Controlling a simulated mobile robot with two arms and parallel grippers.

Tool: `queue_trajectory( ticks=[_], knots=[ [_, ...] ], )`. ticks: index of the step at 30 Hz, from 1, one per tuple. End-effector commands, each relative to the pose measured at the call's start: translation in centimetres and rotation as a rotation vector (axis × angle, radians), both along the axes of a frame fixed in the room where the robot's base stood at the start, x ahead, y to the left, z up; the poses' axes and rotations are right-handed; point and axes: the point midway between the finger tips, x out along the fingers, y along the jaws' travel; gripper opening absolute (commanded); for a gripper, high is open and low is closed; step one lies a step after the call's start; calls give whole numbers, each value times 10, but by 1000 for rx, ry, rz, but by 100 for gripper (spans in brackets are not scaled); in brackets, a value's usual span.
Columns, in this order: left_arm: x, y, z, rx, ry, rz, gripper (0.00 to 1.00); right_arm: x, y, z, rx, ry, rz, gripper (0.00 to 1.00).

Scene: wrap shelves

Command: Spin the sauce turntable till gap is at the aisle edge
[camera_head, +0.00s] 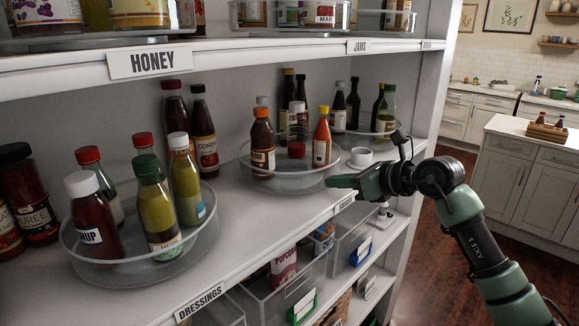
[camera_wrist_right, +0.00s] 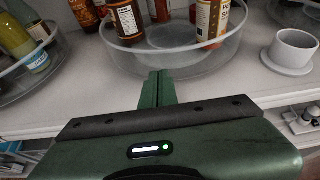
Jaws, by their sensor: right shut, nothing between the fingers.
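The sauce turntable (camera_head: 285,183) is a clear round tray on the middle shelf, near its front edge. My right gripper (camera_head: 331,181) is shut and empty at the turntable's front right. Its fingertips (camera_wrist_right: 157,76) are close to the rim; I cannot tell whether they touch. My left gripper is not in view.
A second clear turntable (camera_head: 140,272) with several bottles stands to the left. A white cup on a saucer (camera_head: 361,157) is just right of the sauce turntable. A shelf post (camera_head: 432,80) rises at right. Clear bins (camera_head: 275,300) sit below.

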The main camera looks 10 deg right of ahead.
Motion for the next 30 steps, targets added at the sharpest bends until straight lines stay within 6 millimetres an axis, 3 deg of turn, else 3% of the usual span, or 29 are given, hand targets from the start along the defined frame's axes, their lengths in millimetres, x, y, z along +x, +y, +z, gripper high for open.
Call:
queue_trajectory(
  ticks=[30],
  knots=[
    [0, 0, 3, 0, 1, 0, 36, 16, 8, 0, 1, -1, 0, 0]
  ],
)
